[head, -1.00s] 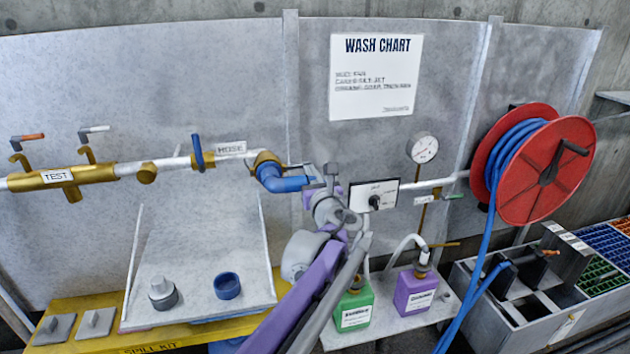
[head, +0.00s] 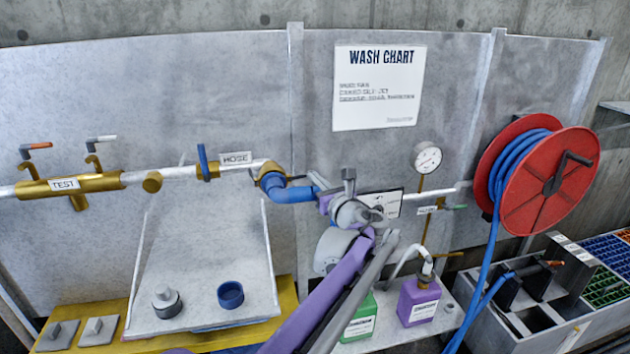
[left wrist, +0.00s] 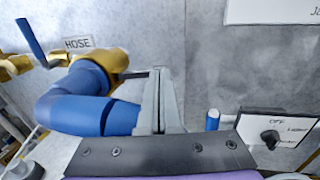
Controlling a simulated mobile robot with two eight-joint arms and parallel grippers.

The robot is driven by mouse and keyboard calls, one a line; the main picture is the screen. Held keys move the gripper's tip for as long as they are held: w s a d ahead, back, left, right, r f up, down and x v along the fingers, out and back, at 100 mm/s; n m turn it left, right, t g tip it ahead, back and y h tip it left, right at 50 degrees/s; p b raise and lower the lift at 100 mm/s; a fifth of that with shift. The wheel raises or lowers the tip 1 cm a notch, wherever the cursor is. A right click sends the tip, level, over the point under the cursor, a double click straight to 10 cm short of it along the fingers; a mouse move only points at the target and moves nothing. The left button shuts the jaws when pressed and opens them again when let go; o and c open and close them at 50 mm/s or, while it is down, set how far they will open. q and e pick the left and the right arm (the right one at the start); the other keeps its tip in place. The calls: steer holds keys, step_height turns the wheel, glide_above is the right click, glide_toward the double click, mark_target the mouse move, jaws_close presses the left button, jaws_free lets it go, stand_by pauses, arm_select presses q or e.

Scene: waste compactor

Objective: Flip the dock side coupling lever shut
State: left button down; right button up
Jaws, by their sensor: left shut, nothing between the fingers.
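The blue elbow (head: 290,190) hangs from the brass coupling (head: 270,172) at the end of the pipe marked HOSE. My left gripper (head: 349,180) is shut and empty, just right of the elbow. In the left wrist view its fingers (left wrist: 160,100) stand beside the elbow's open end (left wrist: 122,117); I cannot tell whether they touch. A short dark bar (left wrist: 132,74) sticks out from the brass coupling (left wrist: 112,62) toward the fingers, its end partly hidden by them. It may be the lever. A blue rod tip (left wrist: 212,120) shows right of the fingers. My right gripper is not in view.
A dial panel (head: 392,203) is close behind and right of the gripper, partly covered. A green bottle (head: 358,318) and a purple bottle (head: 420,298) stand below. A red hose reel (head: 548,180) is at the right.

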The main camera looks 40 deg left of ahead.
arm_select(q)
steer(key=w+a+n+g+p, duration=0.1)
steer(key=n+g, duration=0.1)
steer(key=g, duration=0.1)
steer(key=w+a+n+g+y+p, duration=0.1)
steer(key=a+n+g, duration=0.1)
steer(key=g, duration=0.1)
steer(key=w+a+n+g+p, duration=0.1)
steer(key=n+g+p, duration=0.1)
steer(key=g, duration=0.1)
steer(key=shift+a+g+y, duration=0.3)
steer(key=shift+a+y, duration=0.1)
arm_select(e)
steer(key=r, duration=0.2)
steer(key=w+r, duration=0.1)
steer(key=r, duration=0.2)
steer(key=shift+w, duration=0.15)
